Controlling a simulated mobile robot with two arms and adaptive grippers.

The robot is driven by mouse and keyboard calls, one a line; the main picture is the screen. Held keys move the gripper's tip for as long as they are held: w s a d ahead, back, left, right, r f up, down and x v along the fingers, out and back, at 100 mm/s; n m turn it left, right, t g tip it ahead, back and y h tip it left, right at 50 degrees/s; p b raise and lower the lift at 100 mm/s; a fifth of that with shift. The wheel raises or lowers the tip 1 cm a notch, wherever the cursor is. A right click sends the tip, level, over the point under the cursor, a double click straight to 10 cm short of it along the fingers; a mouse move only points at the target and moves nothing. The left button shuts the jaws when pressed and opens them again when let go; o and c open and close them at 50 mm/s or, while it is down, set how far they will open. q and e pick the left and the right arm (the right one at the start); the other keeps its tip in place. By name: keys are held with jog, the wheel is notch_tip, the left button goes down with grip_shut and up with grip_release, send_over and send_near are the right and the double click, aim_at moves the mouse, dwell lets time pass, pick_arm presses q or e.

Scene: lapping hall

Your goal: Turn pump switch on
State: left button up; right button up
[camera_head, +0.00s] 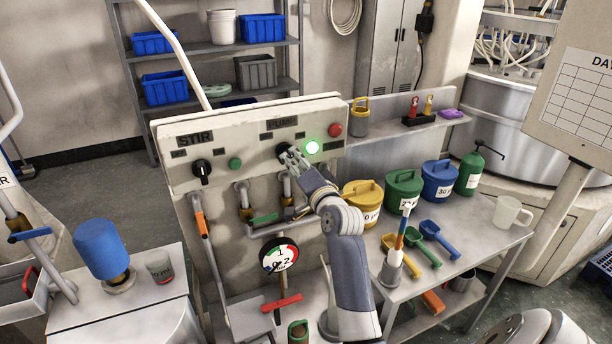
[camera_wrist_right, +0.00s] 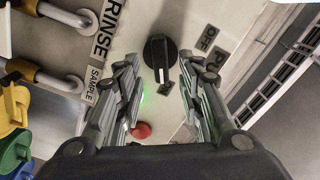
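The pump switch is a black rotary knob (camera_head: 282,150) on the right part of a pale upright control panel (camera_head: 180,132), under a dark label. In the right wrist view the knob (camera_wrist_right: 159,52) stands ahead, with a white pointer mark and an OFF label (camera_wrist_right: 208,38) beside it. My right gripper (camera_head: 294,160) is at the panel just by the knob, partly covering it. In the wrist view its fingers (camera_wrist_right: 160,85) are spread either side with a gap to the knob; nothing is held. A green lamp (camera_head: 312,147) glows right of the knob. My left gripper is not in view.
A STIR knob (camera_head: 201,168) and green button (camera_head: 235,164) are left on the panel; a red button (camera_head: 334,130) is at its right. Pipes and a gauge (camera_head: 279,254) sit below. A bench with yellow (camera_head: 361,204), green (camera_head: 403,188) and blue (camera_head: 438,180) lidded pots is right.

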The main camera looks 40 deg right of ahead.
jog(key=v, duration=0.7)
jog(key=shift+w, duration=0.1)
